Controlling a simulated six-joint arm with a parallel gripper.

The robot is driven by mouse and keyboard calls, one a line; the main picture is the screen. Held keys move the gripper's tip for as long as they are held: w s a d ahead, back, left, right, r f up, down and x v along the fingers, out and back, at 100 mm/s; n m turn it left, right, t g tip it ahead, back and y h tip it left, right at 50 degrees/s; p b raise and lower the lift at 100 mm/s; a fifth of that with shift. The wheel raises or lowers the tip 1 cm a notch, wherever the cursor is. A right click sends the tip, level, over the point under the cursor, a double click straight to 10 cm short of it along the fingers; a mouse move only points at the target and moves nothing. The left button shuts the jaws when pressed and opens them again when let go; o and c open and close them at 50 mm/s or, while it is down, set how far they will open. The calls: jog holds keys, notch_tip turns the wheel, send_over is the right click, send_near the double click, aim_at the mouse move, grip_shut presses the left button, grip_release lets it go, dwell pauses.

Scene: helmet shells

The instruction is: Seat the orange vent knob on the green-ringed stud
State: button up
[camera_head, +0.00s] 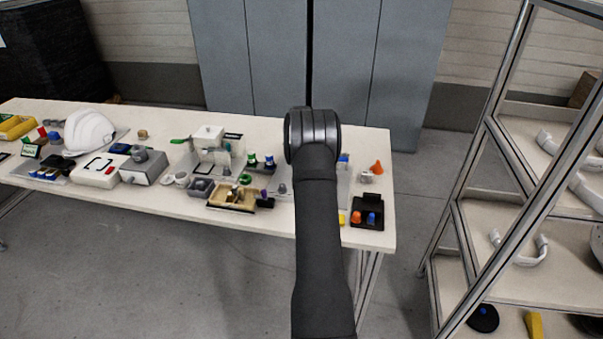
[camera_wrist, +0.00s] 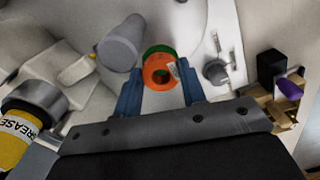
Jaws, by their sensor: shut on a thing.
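In the wrist view my gripper (camera_wrist: 160,76) has its two blue fingers shut on the orange vent knob (camera_wrist: 155,82), one finger on each side. The knob's round face with a dark centre hole points toward the camera. A green ring (camera_wrist: 155,48) shows just behind the knob's far edge, mostly covered by it. The stud inside the ring is hidden, so I cannot tell whether the knob touches it or sits on it. In the head view my arm hides my gripper and the held knob.
In the wrist view a grey cylinder (camera_wrist: 121,43) stands close left of the knob and a metal fitting (camera_wrist: 217,70) to its right. A yellow grease can (camera_wrist: 20,135) is at lower left. In the head view a black tray (camera_head: 367,225) and orange cone (camera_head: 377,168) lie right.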

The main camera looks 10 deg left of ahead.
jog(key=shift+f, duration=0.55)
jog(key=shift+f, duration=0.1)
jog(key=o, duration=0.9)
jog(key=shift+o, duration=0.2)
notch_tip(320, 180, up, 12)
